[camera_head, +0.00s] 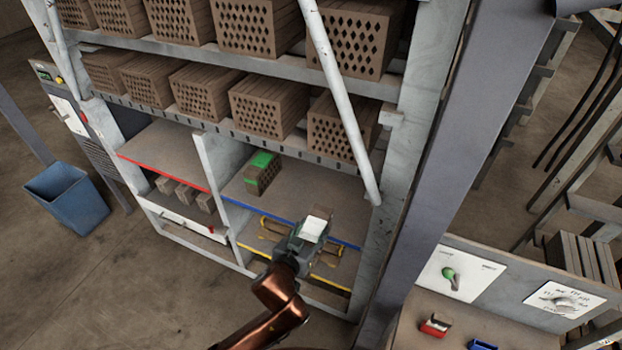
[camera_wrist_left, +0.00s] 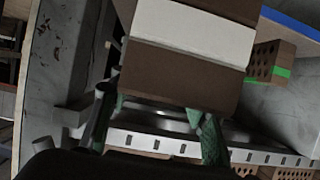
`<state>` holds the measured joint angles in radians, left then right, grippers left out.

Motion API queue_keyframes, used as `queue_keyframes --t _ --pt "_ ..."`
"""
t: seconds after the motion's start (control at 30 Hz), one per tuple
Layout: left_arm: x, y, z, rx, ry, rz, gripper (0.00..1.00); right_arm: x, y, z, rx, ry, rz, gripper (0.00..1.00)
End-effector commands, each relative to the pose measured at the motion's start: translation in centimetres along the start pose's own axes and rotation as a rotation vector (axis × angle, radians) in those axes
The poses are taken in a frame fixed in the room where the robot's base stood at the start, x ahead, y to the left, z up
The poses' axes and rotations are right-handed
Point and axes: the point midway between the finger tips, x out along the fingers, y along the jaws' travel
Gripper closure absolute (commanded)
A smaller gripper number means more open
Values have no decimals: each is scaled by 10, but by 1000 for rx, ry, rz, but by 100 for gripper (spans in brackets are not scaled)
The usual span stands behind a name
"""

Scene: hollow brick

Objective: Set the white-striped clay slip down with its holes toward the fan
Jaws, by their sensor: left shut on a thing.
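The white-striped clay slip (camera_head: 312,229) is held by my left gripper (camera_head: 300,247) in front of the blue-edged shelf bay. It is a brown block with a broad white band. In the left wrist view the slip (camera_wrist_left: 185,75) fills the upper middle, with the green fingers (camera_wrist_left: 165,115) at its near end. The gripper is shut on it. No holes show on the faces of the slip that I see, so I cannot tell which way they point. I cannot make out a fan for certain. My right gripper is out of view.
A green-striped slip (camera_head: 262,174) with holes stands on the blue-edged shelf (camera_head: 325,190), which is bare to its right. Upper shelves carry several perforated bricks (camera_head: 267,103). A slanting white brace (camera_head: 340,100) and the rack post (camera_head: 408,130) stand close on the right.

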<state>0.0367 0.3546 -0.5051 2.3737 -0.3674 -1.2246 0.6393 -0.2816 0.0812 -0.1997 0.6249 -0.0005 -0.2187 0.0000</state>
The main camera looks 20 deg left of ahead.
Motion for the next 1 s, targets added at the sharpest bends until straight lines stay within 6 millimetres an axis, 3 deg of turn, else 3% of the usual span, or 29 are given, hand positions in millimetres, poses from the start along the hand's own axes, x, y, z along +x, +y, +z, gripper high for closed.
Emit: queue_keyframes --t 0.2,0.37,0.73,1.0 --pt "65 -12 -12 5 8 9 86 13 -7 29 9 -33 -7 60" --pt "101 -20 -17 0 7 25 86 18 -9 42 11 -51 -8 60" --pt "166 -20 -43 1 8 32 86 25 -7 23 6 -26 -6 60" --pt "221 -18 -66 1 7 32 86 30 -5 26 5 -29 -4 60"
